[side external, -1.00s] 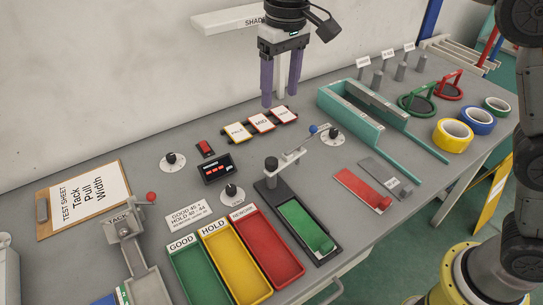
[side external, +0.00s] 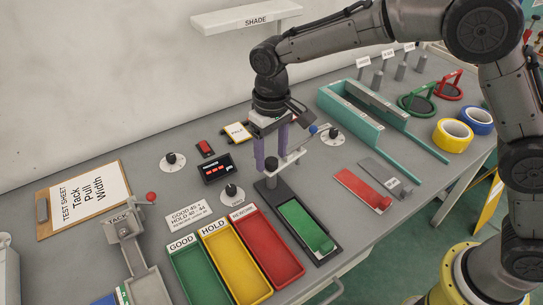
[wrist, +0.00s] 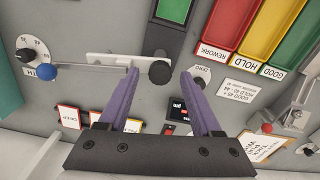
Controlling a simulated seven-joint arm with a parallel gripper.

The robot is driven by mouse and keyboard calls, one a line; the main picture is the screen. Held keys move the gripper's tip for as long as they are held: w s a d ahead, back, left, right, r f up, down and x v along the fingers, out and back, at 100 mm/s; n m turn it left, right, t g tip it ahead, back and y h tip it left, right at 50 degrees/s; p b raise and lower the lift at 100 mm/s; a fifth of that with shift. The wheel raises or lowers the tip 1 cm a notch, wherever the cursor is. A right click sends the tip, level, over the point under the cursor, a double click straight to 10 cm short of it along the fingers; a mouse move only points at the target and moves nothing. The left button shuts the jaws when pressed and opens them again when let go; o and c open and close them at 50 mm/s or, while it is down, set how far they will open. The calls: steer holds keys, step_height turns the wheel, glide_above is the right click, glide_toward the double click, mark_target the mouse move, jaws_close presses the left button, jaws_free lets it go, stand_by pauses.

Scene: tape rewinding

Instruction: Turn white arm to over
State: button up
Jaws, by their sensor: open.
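A pale, whitish arm (side external: 290,158) lies across the head of the black fixture (side external: 262,195) that holds a green strip. In the wrist view the arm (wrist: 108,60) runs left from a dark round knob (wrist: 160,73), beside a thin rod ending in a blue ball (wrist: 47,72). The blue ball (side external: 313,130) also shows in the side view, by a round dial (side external: 333,137). My gripper (side external: 272,160) points down over the dark knob. Its purple fingers are open, one on each side of the knob in the wrist view (wrist: 160,78); contact cannot be told.
Green, yellow and red trays (side external: 235,262) stand in front. A small display (side external: 217,169) and another dial (side external: 232,194) stand left of my gripper. A teal channel (side external: 352,120) stands to the right. A shade shelf (side external: 245,18) is on the wall behind.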

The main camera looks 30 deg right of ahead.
steer(key=shift+f, duration=0.65)
jaws_close()
steer(key=shift+r, duration=0.1)
stand_by(0.9)
